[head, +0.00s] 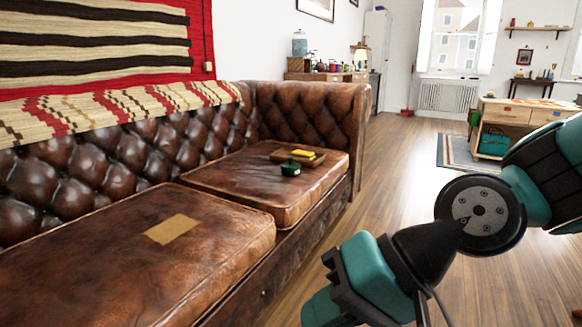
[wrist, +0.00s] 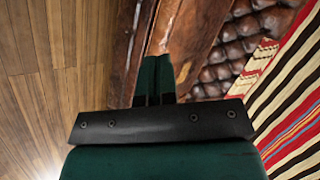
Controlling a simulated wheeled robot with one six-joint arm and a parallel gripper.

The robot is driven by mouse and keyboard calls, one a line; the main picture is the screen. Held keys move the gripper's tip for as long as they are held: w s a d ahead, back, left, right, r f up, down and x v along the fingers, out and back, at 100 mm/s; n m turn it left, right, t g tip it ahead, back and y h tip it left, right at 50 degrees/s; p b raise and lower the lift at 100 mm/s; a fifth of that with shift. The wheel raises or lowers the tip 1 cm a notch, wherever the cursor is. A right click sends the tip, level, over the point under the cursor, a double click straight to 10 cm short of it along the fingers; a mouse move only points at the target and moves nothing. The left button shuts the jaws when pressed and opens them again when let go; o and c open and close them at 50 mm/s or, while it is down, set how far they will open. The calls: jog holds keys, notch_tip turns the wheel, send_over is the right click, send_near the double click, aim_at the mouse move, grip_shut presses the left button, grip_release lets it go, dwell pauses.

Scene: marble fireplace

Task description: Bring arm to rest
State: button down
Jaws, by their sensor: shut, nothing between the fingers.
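My gripper shows in the wrist view (wrist: 154,80) with its two green fingers together and nothing between them. In the head view the teal and black end of my arm is at the lower right, in front of the sofa's front edge and over the wooden floor. The fingertips are not clearly seen there. The brown leather sofa (head: 110,250) fills the left of the head view. It also shows beyond the fingers in the wrist view (wrist: 195,35). The gripper appears apart from the sofa.
On the sofa lie a tan patch (head: 172,229), a wooden tray (head: 318,160) with a yellow item (head: 303,153), and a small green object (head: 290,168). A desk (head: 515,113) stands at the right. The wooden floor (head: 400,150) is open between sofa and desk.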

jog(key=s+d+r+n+h+p, duration=0.4)
jog(key=d+r+n+h+p, duration=0.3)
jog(key=d+r, duration=0.4)
notch_tip(320, 180, up, 35)
jog(key=m+y+p, duration=0.1)
jog(key=p, duration=3.6)
jog(key=shift+d+r+m+y, duration=0.15)
jog(key=shift+d+m+y, duration=0.15)
jog(key=shift+d, duration=0.05)
jog(key=shift+s, duration=0.1)
